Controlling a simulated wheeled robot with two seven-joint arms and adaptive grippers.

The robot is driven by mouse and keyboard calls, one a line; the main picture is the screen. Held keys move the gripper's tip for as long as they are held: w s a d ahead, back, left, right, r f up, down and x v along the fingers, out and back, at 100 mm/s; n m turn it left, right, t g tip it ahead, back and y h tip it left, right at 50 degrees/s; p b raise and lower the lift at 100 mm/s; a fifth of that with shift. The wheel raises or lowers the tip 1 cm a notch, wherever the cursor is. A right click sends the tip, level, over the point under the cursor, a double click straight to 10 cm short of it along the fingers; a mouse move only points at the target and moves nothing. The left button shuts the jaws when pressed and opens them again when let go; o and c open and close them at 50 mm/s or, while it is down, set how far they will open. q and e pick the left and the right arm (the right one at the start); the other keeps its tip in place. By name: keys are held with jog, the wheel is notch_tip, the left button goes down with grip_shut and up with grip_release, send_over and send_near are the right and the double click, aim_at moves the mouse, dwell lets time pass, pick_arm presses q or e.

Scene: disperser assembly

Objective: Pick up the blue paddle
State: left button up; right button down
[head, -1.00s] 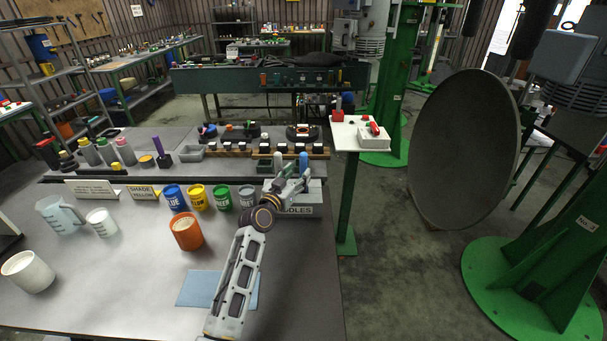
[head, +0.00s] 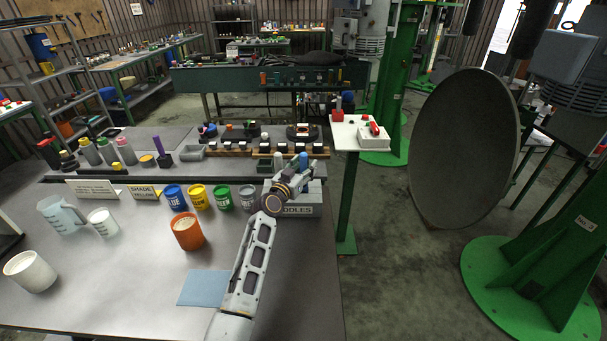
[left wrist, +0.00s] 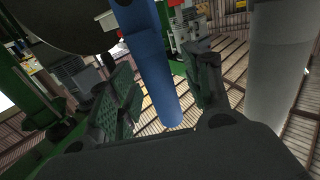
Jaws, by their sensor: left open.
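The blue paddle (head: 303,160) stands upright at the back of the paddle holder (head: 298,211), whose label partly reads "DDLES". My left gripper (head: 311,174) is at the holder, close to the paddle; my own arm hides part of the holder. In the left wrist view the blue paddle (left wrist: 152,68) lies between the two dark fingers (left wrist: 165,88), which are spread apart on either side of it. I cannot tell whether either finger touches it. A pale grey paddle (left wrist: 280,65) stands outside the fingers on the right. My right gripper is not in view.
Blue (head: 175,197), yellow (head: 200,197) and green (head: 223,198) cans stand left of the holder, with a grey can beside them. An orange container (head: 187,231) and a light blue sheet (head: 203,288) are nearer.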

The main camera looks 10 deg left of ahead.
pick_arm(q)
jog(key=shift+c, duration=0.3)
jog(key=c, duration=1)
jog(key=shift+r, duration=0.2)
